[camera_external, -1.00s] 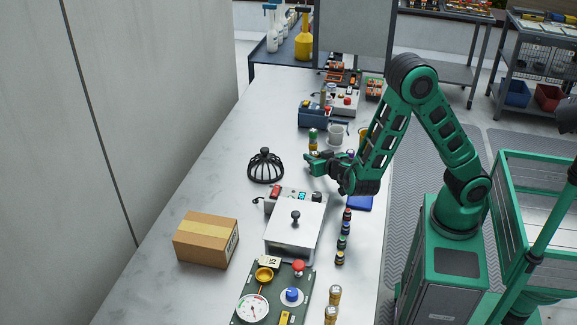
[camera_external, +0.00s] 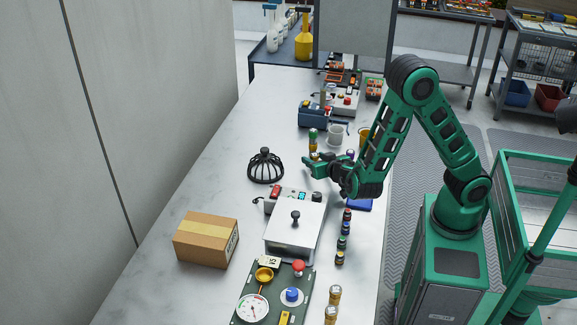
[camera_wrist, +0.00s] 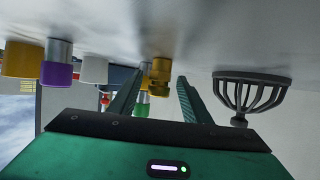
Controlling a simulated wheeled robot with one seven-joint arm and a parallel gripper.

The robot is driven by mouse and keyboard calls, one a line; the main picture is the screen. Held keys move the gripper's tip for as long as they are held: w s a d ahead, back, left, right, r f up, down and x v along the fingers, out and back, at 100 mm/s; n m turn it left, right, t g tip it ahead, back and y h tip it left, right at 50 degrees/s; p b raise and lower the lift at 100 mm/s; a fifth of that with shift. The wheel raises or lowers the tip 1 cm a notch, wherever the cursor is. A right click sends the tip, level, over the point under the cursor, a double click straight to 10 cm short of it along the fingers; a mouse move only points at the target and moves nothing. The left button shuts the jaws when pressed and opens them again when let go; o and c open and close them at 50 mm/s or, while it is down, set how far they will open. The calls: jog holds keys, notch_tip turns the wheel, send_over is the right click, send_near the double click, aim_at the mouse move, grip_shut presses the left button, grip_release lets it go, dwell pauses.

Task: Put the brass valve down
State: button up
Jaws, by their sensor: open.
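The brass valve (camera_wrist: 159,72) stands on the worktop in the wrist view, where the scene appears upside down. My gripper (camera_external: 308,167) is low over the worktop, between the black cage and the row of goods at the right. Its jaws are open. In the wrist view my gripper (camera_wrist: 161,80) has its two green fingers apart, with the valve showing between their tips, closer to the left finger. No grip on it is visible. In the external view the valve is small near the fingers and hard to separate from the yellow and green objects behind.
A black cage (camera_external: 265,167) stands left of my gripper. A grey lidded box (camera_external: 296,222) is in front, with a cardboard box (camera_external: 206,239) farther left. A grey mug (camera_external: 336,135) and a green-topped object (camera_external: 313,135) stand behind. The left worktop is largely clear.

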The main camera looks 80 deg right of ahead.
jog(key=v, duration=1.1)
notch_tip(320, 180, up, 11)
jog(key=m+g+y, duration=0.8)
jog(key=m+y, duration=0.2)
jog(key=y, duration=0.1)
send_over(313, 154)
notch_tip(313, 154, down, 9)
jog(key=shift+f, duration=0.1)
jog(key=shift+s+f, duration=0.2)
jog(key=shift+f, duration=2.9)
grip_shut()
